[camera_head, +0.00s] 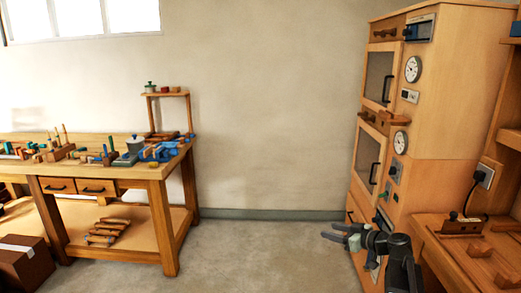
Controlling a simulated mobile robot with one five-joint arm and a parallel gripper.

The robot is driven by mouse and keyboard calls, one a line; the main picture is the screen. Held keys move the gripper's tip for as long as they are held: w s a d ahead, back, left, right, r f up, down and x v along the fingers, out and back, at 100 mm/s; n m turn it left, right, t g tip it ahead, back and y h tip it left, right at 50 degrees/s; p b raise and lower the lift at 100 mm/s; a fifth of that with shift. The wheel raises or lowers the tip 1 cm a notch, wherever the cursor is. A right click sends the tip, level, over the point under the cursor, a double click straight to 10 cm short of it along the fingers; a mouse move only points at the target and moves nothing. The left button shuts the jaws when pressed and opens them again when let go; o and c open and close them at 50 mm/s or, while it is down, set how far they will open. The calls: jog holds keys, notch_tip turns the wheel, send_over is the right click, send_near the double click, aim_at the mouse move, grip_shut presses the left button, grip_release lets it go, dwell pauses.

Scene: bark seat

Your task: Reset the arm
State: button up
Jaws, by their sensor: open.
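My gripper (338,234) is at the lower right of the head view, at the end of my dark arm. It points left, in front of the tall wooden cabinet (440,110). Its greenish-grey fingers are apart, and nothing shows between them. My arm reaches up from the bottom edge of the picture, partly hiding the cabinet's lower front.
A wooden workbench (130,177) with several tools stands at the left. A brown box (24,264) sits on the floor beside it. A low wooden counter (440,262) is at the right, close to my arm. The grey floor (255,258) between is clear.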

jog(key=s+a+f+n+g+b, duration=0.1)
jog(key=s+a+f+g, duration=0.1)
jog(key=a+f, duration=0.35)
jog(key=s+a+f+g+b, duration=0.1)
jog(key=s+a+f+g, duration=0.1)
jog(key=a, duration=0.6)
jog(key=s+a+f+g+h+b, duration=0.1)
jog(key=s+a+f+g+h, duration=0.3)
jog(key=s+a+f, duration=0.5)
jog(key=s+d+f+m+g+h, duration=0.3)
jog(key=s+d+f+m+h, duration=0.15)
jog(key=s+d+m, duration=0.5)
notch_tip(320, 180, up, 19)
jog(key=w+d+p, duration=0.1)
jog(key=w+p, duration=0.1)
jog(key=p, duration=1.6)
jog(key=shift+d+r, duration=0.15)
jog(key=shift+d, duration=0.05)
jog(key=shift+d+n, duration=0.1)
jog(key=shift+n, duration=0.15)
